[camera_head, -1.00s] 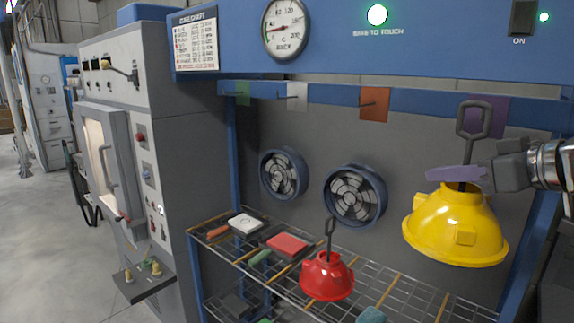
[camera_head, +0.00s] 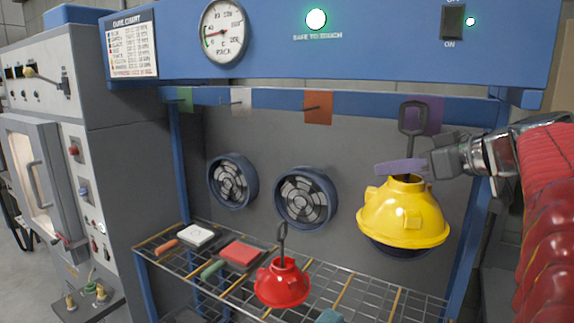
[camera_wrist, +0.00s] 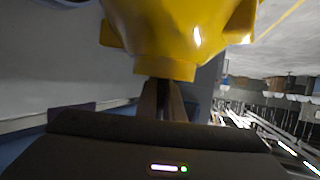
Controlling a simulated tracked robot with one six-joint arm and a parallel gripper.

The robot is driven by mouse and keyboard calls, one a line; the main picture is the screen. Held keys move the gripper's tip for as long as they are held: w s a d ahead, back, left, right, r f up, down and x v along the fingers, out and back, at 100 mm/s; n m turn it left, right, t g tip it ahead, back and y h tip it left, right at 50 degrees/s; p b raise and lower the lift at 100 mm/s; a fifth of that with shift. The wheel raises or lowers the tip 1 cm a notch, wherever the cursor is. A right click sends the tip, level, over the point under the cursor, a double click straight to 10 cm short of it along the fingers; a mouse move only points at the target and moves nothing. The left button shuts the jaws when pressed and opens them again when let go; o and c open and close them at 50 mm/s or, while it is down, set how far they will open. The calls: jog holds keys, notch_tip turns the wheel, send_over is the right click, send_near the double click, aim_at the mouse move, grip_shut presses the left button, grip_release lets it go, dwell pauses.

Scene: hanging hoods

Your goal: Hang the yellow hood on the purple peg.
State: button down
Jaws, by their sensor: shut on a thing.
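The yellow hood (camera_head: 403,218) hangs upright in the air at the right of the head view, with a dark stem and loop (camera_head: 412,117) on top. My gripper (camera_head: 408,167) is shut on its stem, just above the yellow dome. The hood also fills the top of the wrist view (camera_wrist: 180,30). The purple patch (camera_head: 432,115) on the rack's back rail lies behind the loop in the picture. Its peg is hidden or cannot be made out. I cannot tell how far the loop is from the peg.
Green (camera_head: 185,99), white (camera_head: 241,99) and orange (camera_head: 318,107) patches with pegs line the rail to the left. A red hood (camera_head: 282,283) stands on the wire shelf (camera_head: 345,290) below. Two fans (camera_head: 305,197) sit in the back wall. A blue upright (camera_head: 470,245) stands right of the hood.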

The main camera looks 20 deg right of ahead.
jog(key=shift+w+d+f, duration=0.1)
jog(key=shift+w+d, duration=0.15)
jog(key=shift+d, duration=0.65)
jog(key=shift+w+d, duration=0.7)
jog(key=shift+d, duration=0.2)
jog(key=shift+w+d, duration=0.65)
jog(key=shift+d, duration=0.25)
dwell(1.0)
jog(key=shift+f, duration=1.1)
dwell(0.6)
jog(key=c, duration=1.8)
grip_release()
jog(key=shift+s, duration=0.1)
jog(key=v, duration=1.3)
jog(key=shift+s+r, duration=0.15)
jog(key=shift+s, duration=0.05)
